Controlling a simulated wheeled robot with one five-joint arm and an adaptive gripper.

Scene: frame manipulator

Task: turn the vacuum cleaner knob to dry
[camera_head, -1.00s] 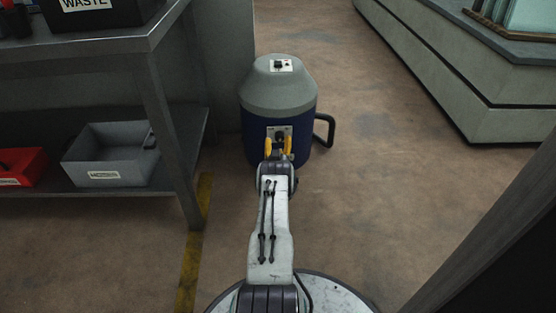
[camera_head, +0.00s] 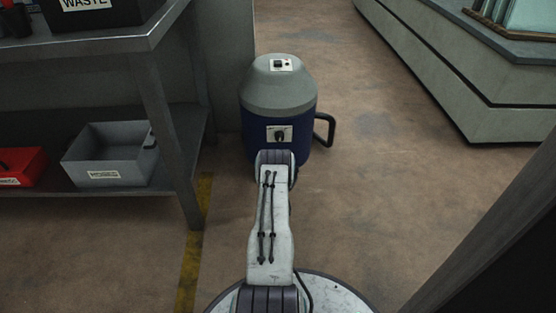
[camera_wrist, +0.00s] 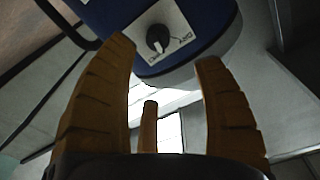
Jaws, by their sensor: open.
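The vacuum cleaner (camera_head: 279,97) stands upright on the floor, with a grey domed top and a dark blue body. Its black knob (camera_head: 280,136) sits on a white plate on the front. In the wrist view the knob (camera_wrist: 157,38) is beyond the fingertips, with DRY readable to its right and another label below it, too small to read surely. A pale mark shows on the knob's lower side; its exact setting is unclear. My gripper (camera_wrist: 166,52) is open, its yellow fingers apart and empty, clear of the knob. In the head view my arm hides the gripper.
A metal shelf table (camera_head: 160,95) stands left, holding a grey bin (camera_head: 110,155) and a red box (camera_head: 22,167) on its lower shelf. A black handle or hose (camera_head: 325,130) juts from the cleaner's right. A counter (camera_head: 450,75) stands right; floor between is clear.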

